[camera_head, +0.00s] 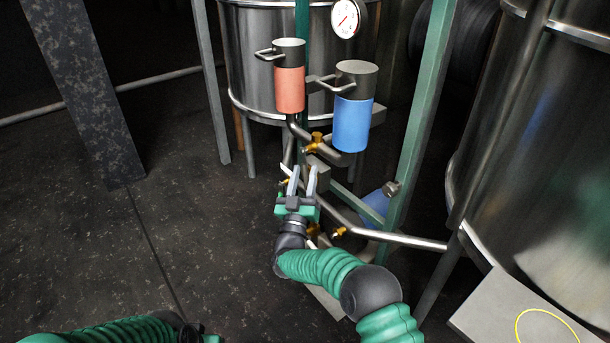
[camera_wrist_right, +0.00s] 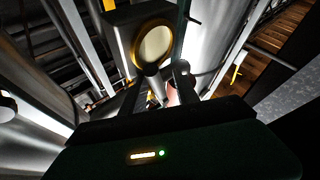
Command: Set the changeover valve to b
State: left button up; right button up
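The changeover valve appears to be the grey block (camera_head: 323,153) with brass fittings (camera_head: 316,141) on the pipework under a red canister and a blue canister. My right gripper (camera_head: 304,170) is open just in front of and below this block, its two pale fingers pointing up at it. In the right wrist view a dark box with a brass-rimmed round face (camera_wrist_right: 155,45) lies just beyond the fingers. I see nothing held between them. A pale bar (camera_head: 286,172) shows left of the fingers; I cannot tell if it is the lever. No letter marks are readable. My left gripper (camera_head: 196,334) is only partly in view.
The red canister (camera_head: 290,90) and the blue canister (camera_head: 352,124) hang above the gripper. A green post (camera_head: 415,140) and a large steel tank (camera_head: 545,160) stand to the right. A silver pipe (camera_head: 400,239) crosses below. The floor (camera_head: 100,250) at left is clear.

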jog(key=shift+r, duration=0.15)
jog(key=shift+s, duration=0.2)
jog(key=p+v, duration=0.3)
jog(key=v, duration=0.2)
jog(key=shift+s+a+r+p, duration=0.15)
jog(key=shift+s+p, duration=0.1)
jog(key=shift+p, duration=0.15)
jog(key=p, duration=0.3)
send_near(304, 175)
jog(key=v, duration=0.6)
jog(key=shift+f, duration=0.35)
